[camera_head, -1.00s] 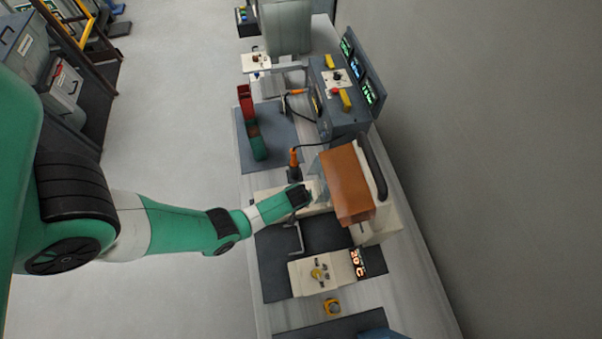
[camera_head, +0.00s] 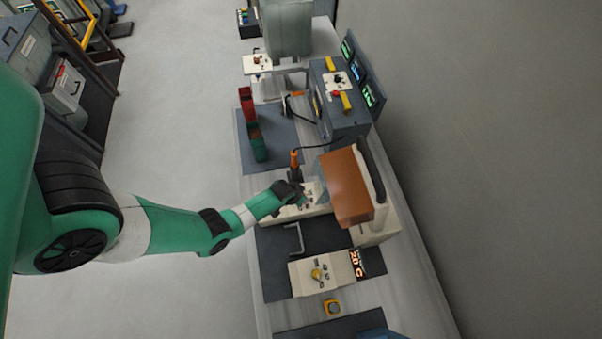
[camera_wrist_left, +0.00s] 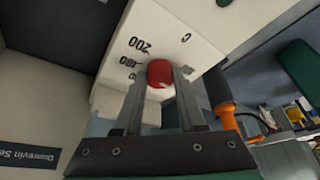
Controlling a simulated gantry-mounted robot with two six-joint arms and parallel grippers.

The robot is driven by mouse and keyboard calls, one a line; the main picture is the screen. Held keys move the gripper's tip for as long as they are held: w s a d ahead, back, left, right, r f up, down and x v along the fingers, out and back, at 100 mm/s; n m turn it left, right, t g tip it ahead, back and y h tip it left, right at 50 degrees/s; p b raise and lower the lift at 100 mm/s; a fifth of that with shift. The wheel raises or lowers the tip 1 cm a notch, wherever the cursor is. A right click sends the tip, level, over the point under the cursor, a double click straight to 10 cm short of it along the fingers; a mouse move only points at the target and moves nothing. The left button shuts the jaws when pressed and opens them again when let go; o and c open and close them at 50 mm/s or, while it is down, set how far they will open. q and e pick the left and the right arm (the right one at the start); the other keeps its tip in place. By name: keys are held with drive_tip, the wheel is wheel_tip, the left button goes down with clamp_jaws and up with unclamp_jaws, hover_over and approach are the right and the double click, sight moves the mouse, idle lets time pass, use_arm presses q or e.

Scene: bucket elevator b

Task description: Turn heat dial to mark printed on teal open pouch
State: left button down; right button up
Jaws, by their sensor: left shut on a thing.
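The red heat dial (camera_wrist_left: 160,73) sits on a white panel (camera_wrist_left: 170,35) printed with 200, 180 and C in the left wrist view. My left gripper (camera_wrist_left: 158,82) is shut on the dial, one finger on each side. In the head view my left gripper (camera_head: 302,198) is at the white panel (camera_head: 317,196) beside the orange-brown block, and the dial is hidden there. My right gripper is not in view.
An orange-handled tool (camera_head: 294,158) stands close behind the gripper. The orange-brown block (camera_head: 347,187) is to the right.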

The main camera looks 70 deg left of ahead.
use_arm(q)
drive_tip(key=shift+a+m+h, duration=0.1)
drive_tip(key=shift+m+h, duration=0.5)
drive_tip(key=shift+m, duration=1)
drive_tip(key=c, duration=0.5)
unclamp_jaws()
drive_tip(key=shift+r, duration=0.1)
